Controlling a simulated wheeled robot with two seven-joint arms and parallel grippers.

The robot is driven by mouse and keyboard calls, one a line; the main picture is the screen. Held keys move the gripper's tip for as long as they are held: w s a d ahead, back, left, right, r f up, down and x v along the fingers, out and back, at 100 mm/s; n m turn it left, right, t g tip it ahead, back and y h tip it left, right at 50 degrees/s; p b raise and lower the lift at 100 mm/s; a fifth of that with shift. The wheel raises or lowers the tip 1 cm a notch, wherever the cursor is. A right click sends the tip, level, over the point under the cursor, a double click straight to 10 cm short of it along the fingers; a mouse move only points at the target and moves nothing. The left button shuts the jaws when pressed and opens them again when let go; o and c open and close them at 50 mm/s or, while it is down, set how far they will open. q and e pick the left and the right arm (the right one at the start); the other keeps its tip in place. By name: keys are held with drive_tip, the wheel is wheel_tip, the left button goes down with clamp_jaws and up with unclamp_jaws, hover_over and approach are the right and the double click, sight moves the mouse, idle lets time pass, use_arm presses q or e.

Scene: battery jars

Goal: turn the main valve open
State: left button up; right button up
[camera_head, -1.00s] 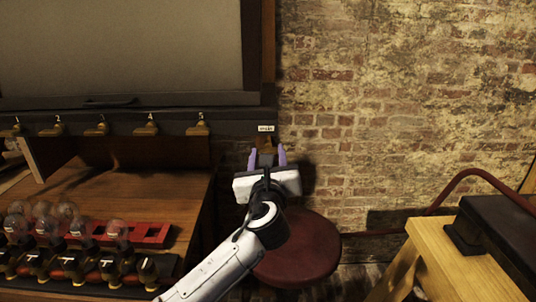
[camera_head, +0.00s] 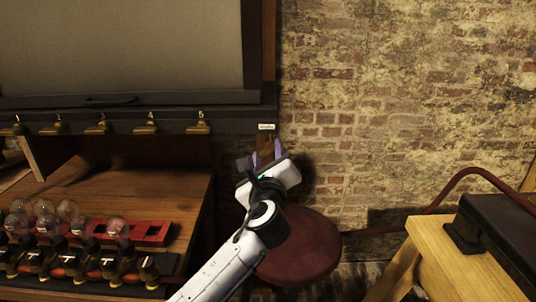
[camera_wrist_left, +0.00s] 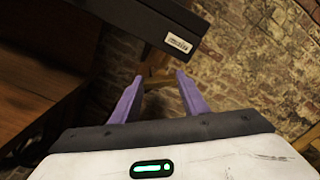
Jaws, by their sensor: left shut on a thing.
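The main valve's brown handle (camera_head: 265,142) sits under a small white label (camera_head: 266,127) at the right end of the dark rail. Its lower part is hidden by my gripper. My left gripper (camera_head: 267,154) reaches up to it with its purple fingers on the handle, shut on it with a gap between the tips. The gripper body is tilted, right side higher. My right gripper is not in view.
Several numbered brass taps (camera_head: 198,125) line the rail (camera_head: 230,117) to the left. Below are a wooden desk (camera_head: 140,185) and a red rack (camera_head: 152,232) with glass bulbs. A round red stool (camera_head: 305,250) stands below my arm. A wooden bench (camera_head: 455,260) is at right.

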use_arm(q)
drive_tip(key=o, duration=1.1)
drive_tip(key=shift+c, duration=0.2)
drive_tip(key=s, duration=1)
drive_tip(key=shift+s, duration=0.15)
